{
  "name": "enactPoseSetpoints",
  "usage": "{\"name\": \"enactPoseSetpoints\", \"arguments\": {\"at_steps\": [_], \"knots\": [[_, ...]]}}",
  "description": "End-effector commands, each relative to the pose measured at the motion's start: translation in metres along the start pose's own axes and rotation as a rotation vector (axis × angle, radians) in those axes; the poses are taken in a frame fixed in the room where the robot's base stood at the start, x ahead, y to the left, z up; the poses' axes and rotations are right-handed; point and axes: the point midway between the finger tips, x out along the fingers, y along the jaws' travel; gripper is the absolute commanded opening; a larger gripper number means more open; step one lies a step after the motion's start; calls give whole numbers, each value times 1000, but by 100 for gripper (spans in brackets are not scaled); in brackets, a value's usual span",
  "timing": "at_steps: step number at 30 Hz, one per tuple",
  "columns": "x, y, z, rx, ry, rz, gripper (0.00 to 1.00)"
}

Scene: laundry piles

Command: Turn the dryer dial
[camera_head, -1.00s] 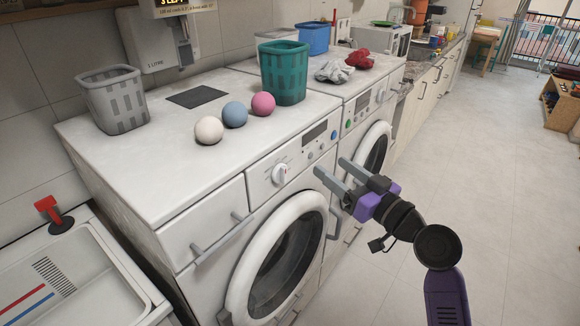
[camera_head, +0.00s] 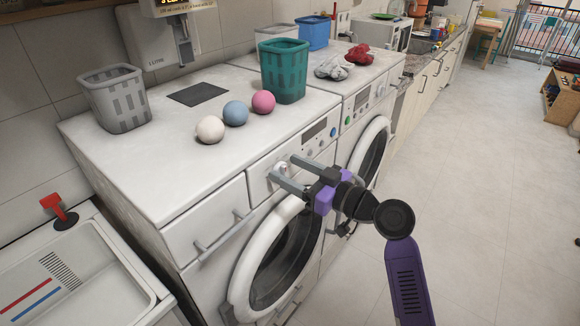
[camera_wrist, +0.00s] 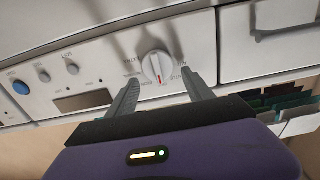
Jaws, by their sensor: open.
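The dial is a round white knob on the front panel of the nearer white machine (camera_head: 150,190). In the wrist view the dial (camera_wrist: 157,67) shows a raised grip bar and a small red mark, with printed labels around it. My gripper (camera_head: 283,168) is open in front of the panel, its two grey fingers pointing at the dial. In the wrist view the fingers of my gripper (camera_wrist: 161,85) stand on either side of the dial, with the dial in the gap between them. In the head view the fingers partly hide the dial. I cannot tell whether they touch it.
A drawer handle (camera_head: 222,236) is left of the dial, and a round door (camera_head: 285,262) is below. Three balls, including a pink one (camera_head: 263,102), and a green basket (camera_head: 284,72) sit on top. A second machine (camera_head: 368,95) stands beyond. Floor at right is clear.

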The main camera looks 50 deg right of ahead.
Motion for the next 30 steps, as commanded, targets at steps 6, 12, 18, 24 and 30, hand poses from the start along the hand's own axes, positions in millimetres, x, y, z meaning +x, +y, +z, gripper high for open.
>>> {"name": "enactPoseSetpoints", "arguments": {"at_steps": [6, 12, 18, 24, 30], "knots": [[3, 0, 0, 0, 0, 0, 60], [2, 0, 0, 0, 0, 0, 37], [2, 0, 0, 0, 0, 0, 0], [2, 0, 0, 13, 0, 1, 0], [2, 2, 0, 83, 0, 1, 0]]}}
